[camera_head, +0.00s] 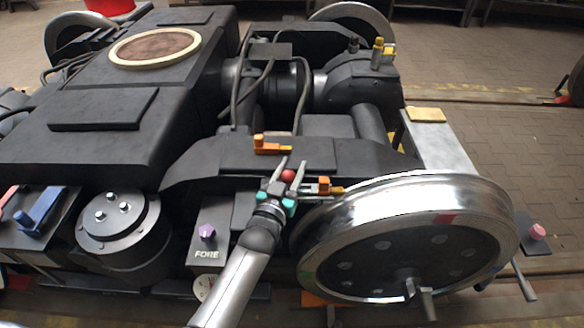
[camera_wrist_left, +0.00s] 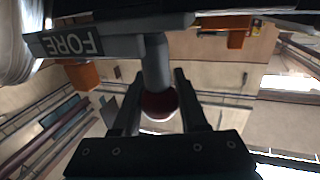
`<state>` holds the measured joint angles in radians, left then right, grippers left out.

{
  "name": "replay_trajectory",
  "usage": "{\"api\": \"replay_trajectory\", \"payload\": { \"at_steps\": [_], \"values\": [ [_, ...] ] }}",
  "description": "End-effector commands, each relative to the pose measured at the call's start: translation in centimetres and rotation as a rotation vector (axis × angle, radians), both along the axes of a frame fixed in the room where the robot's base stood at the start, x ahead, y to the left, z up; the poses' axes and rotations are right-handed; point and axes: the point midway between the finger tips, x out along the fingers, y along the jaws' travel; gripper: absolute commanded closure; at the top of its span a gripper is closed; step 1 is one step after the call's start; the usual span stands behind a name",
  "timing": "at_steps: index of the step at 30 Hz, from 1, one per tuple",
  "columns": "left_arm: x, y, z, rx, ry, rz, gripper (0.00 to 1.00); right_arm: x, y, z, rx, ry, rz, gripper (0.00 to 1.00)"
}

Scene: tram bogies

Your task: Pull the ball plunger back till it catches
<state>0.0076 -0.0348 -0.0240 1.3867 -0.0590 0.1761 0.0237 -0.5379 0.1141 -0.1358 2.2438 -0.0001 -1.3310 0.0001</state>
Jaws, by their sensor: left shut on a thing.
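The ball plunger's red ball (camera_head: 288,175) shows between the fingers of my left gripper (camera_head: 291,166), beside the bogie's dark frame and behind the wheel. In the left wrist view the dark red ball (camera_wrist_left: 160,104) sits at the end of a grey rod (camera_wrist_left: 156,62). The fingers of my left gripper (camera_wrist_left: 157,88) stand on both sides of it, shut on it. The rod comes from a grey plate marked FORE (camera_wrist_left: 70,43). In the head view the rod is hidden. My right gripper is not in view.
The large shiny wheel (camera_head: 405,240) is close to the right of my left gripper. An orange fitting (camera_head: 325,187) sits just right of the fingers, another orange one (camera_head: 266,146) behind them. A purple knob (camera_head: 207,231) stands on a FORE-marked block (camera_head: 208,254) left of my arm.

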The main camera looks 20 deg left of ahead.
Motion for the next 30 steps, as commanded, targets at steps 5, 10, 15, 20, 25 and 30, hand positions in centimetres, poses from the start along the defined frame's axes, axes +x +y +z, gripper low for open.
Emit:
{"api": "replay_trajectory", "payload": {
  "at_steps": [5, 10, 15, 20, 25, 30],
  "values": [
    [0.0, -0.1, -0.1, 0.000, 0.002, -0.001, 1.00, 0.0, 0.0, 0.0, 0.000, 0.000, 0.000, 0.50],
    [-0.3, 0.7, -0.1, 0.003, 0.004, 0.000, 1.00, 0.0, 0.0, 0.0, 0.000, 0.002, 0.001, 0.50],
    [-1.0, 3.3, 0.0, 0.006, 0.006, 0.001, 1.00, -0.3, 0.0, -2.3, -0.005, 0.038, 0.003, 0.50],
    [-1.8, 6.0, 0.0, 0.006, 0.005, 0.002, 1.00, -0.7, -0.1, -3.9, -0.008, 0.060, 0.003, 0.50],
    [-2.2, 7.4, -0.1, 0.003, 0.006, 0.002, 1.00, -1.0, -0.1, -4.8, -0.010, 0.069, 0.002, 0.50],
    [-2.2, 7.5, -0.2, 0.001, 0.005, 0.003, 1.00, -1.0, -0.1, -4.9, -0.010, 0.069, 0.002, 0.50]
  ]
}}
